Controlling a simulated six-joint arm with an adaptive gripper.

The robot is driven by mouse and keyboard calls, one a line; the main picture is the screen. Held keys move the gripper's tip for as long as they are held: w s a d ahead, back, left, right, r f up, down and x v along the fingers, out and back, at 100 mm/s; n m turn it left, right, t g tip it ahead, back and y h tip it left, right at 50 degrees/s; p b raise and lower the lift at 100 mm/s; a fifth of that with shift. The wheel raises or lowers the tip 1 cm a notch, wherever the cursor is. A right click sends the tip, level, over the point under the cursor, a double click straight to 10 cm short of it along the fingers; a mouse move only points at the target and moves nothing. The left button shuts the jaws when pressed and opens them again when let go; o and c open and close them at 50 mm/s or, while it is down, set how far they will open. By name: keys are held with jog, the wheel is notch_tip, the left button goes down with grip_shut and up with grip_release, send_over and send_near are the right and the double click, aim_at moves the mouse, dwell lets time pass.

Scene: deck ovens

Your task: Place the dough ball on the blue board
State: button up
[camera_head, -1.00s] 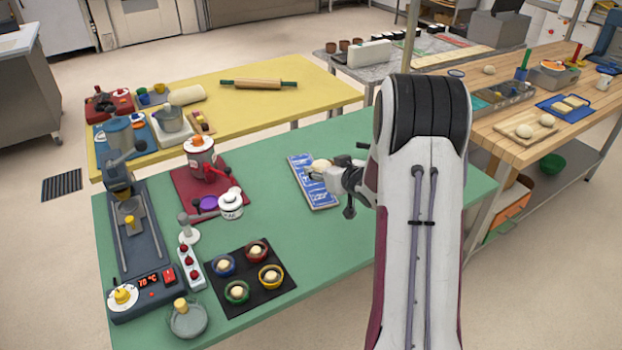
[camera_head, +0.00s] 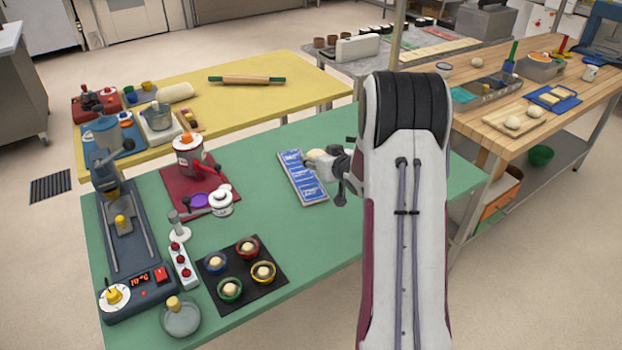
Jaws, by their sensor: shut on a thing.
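The blue board (camera_head: 304,186) lies on the green table, a rectangle with white markings and a pale edge. My gripper (camera_head: 318,165) is over its far right part, coming in from the right. It is shut on a pale dough ball (camera_head: 315,155), seen at the fingertips. The fingers and wrist hide part of the ball and the board's right edge. I cannot tell whether the ball touches the board or is held just above it.
The green table (camera_head: 330,235) is clear in front of the board. To the left are a red mat (camera_head: 178,181) with a canister and a black mat (camera_head: 217,263) with several small bowls of dough. More dough balls (camera_head: 512,122) sit on the wooden table at right.

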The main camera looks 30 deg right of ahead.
send_over(317, 189)
jog(key=shift+f, duration=2.7)
jog(key=shift+f, duration=0.1)
jog(key=shift+f, duration=1.75)
jog(key=shift+f, duration=0.15)
jog(key=o, duration=1)
